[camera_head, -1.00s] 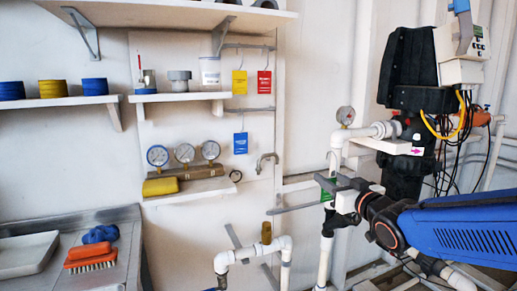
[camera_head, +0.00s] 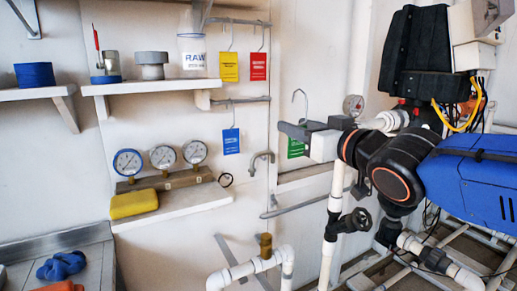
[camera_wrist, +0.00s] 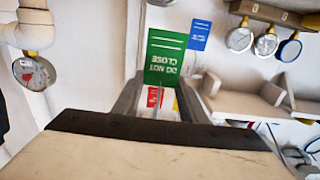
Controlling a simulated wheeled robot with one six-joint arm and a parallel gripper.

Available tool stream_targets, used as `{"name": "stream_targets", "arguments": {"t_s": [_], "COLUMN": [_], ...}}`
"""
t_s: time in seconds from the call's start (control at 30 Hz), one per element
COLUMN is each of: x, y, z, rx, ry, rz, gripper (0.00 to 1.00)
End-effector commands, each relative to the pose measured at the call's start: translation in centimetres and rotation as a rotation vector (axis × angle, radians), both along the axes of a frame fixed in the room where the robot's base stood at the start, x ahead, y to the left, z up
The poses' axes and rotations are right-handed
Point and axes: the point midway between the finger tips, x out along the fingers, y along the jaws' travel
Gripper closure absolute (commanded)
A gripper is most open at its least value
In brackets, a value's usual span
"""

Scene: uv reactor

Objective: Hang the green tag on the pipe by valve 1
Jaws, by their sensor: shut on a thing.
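My gripper (camera_head: 297,131) is shut on the green tag (camera_head: 296,149), which hangs partly hidden behind the jaws, its wire hook standing up above them. In the wrist view the green tag (camera_wrist: 166,52) shows its "DO NOT CLOSE" text upside down, beyond my gripper's fingers (camera_wrist: 158,98). A white vertical pipe (camera_head: 328,262) with a black handwheel valve (camera_head: 357,220) stands below and right of my gripper. I cannot read a number on this valve. The tag is apart from that pipe.
Yellow (camera_head: 230,67), red (camera_head: 258,66) and blue (camera_head: 231,141) tags hang from wall bars at left. Gauges (camera_head: 162,157) and a yellow sponge (camera_head: 134,203) sit on a shelf. A round gauge (camera_head: 353,104) and white pipework are close behind my gripper.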

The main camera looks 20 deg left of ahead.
Motion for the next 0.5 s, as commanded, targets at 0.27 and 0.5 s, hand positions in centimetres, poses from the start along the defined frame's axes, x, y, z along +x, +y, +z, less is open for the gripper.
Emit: {"name": "stream_targets", "arguments": {"t_s": [0.27,0.5], "x": [2.2,5.1], "y": [2.6,6.0], "z": [-0.1,0.0], "rx": [-0.001,0.000], "ry": [0.002,0.000], "rz": [0.001,0.000], "gripper": [0.83,0.83]}}
